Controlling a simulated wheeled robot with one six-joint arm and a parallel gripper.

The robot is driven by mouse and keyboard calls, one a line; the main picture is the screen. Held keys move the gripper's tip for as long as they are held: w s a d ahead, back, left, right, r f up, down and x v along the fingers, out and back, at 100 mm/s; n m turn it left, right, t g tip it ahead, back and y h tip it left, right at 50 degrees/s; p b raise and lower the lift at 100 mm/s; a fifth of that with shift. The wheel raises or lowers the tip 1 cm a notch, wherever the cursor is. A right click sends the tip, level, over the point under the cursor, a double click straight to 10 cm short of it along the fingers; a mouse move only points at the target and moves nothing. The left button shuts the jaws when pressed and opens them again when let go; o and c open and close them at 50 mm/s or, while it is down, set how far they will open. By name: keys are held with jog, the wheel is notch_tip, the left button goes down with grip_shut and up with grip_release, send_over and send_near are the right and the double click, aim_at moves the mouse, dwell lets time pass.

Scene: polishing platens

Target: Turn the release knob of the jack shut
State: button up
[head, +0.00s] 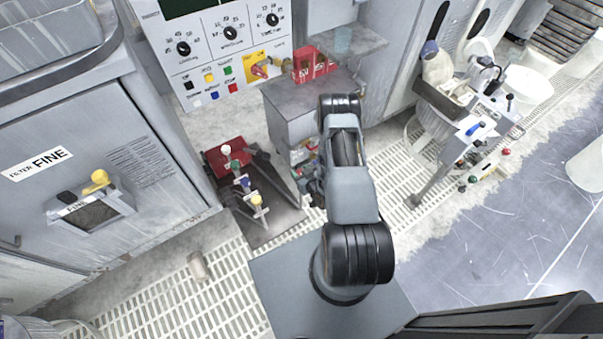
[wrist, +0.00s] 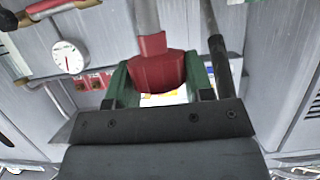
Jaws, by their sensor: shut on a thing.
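In the wrist view, a red knob (wrist: 155,68) on a grey rod (wrist: 147,15) sits between the two green fingers of my gripper (wrist: 156,76). The fingers are shut on the knob, one on each side. I cannot make out the knob there, and the body of the jack cannot be told clearly.
In the wrist view a dark rod (wrist: 218,65) stands close to the right finger, and a round gauge (wrist: 68,57) is at the left. In the head view a red unit with several coloured handles (head: 228,160) stands left of my arm. Grating floor (head: 165,300) is mostly clear.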

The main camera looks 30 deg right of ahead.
dwell(0.4)
jog(key=o, duration=0.9)
jog(key=p+v, duration=0.4)
jog(key=v, duration=0.9)
jog(key=shift+s+r+p, duration=0.15)
jog(key=shift+s+p, duration=0.2)
jog(key=shift+s, duration=0.05)
